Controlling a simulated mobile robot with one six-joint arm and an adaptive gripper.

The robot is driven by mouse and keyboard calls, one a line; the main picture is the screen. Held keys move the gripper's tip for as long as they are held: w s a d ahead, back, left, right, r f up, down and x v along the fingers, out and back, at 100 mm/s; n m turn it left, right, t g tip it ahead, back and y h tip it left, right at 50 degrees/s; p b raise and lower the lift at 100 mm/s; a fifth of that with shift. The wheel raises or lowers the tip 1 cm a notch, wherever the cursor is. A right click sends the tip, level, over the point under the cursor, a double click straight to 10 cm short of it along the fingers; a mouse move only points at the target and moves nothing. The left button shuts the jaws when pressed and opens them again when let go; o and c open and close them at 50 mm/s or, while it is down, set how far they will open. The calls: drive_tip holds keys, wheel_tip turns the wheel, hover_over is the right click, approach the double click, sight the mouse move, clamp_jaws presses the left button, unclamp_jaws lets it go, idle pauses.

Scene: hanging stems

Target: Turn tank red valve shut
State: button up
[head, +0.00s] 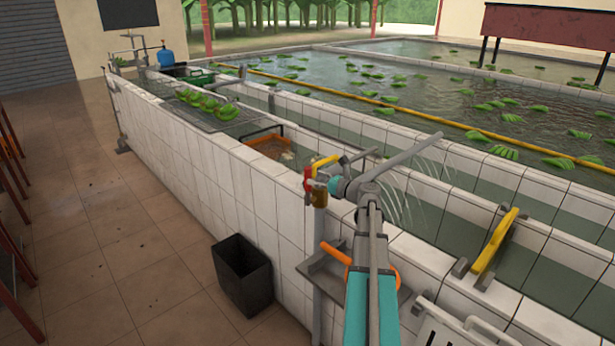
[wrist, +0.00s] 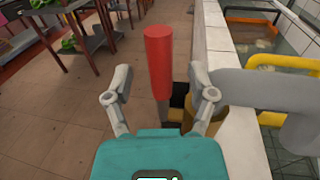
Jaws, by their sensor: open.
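The red valve handle (wrist: 158,62) is a smooth red bar in the wrist view, standing between the two fingers of my gripper (wrist: 161,88). The fingers are open, with a visible gap on each side of the bar. In the head view the red handle (head: 308,179) shows small on top of a brass valve body (head: 319,197) on an upright pipe. The teal end of my gripper is right beside it and hides part of the valve. A yellow lever (head: 326,162) sits just behind it.
White-tiled tank walls (head: 230,185) run beside the valve. A spraying grey pipe (head: 402,156) reaches over the water. A black bin (head: 242,274) stands on the floor by the wall. A yellow handle (head: 494,240) is at the right. The tiled floor on the left is mostly clear.

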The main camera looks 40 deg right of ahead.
sight(311, 176)
drive_tip(key=shift+x, duration=1.75)
